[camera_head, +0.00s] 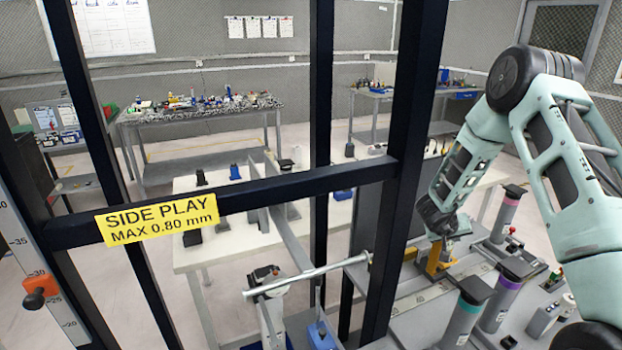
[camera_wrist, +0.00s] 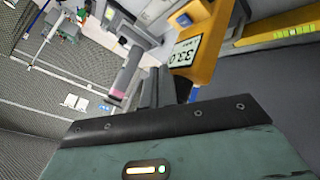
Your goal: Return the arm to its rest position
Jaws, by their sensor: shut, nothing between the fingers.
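My arm (camera_head: 575,150) is mint green with dark joints and comes in from the right in the head view. It is bent, with the elbow high and the forearm sloping down to the left. My gripper (camera_head: 440,240) points down over the grey bench, close to a yellow block. In the wrist view my gripper (camera_wrist: 160,88) is shut and empty. The yellow block (camera_wrist: 199,45) with a label reading 33.0 is just beyond the fingers there; I cannot tell whether they touch it.
A dark frame (camera_head: 400,170) with a yellow SIDE PLAY sign (camera_head: 158,218) stands in front, left of my arm. Grey posts with teal (camera_head: 465,318) and purple (camera_head: 497,304) bands stand near my forearm. A white table (camera_head: 235,240) and a cluttered workbench (camera_head: 200,112) lie behind.

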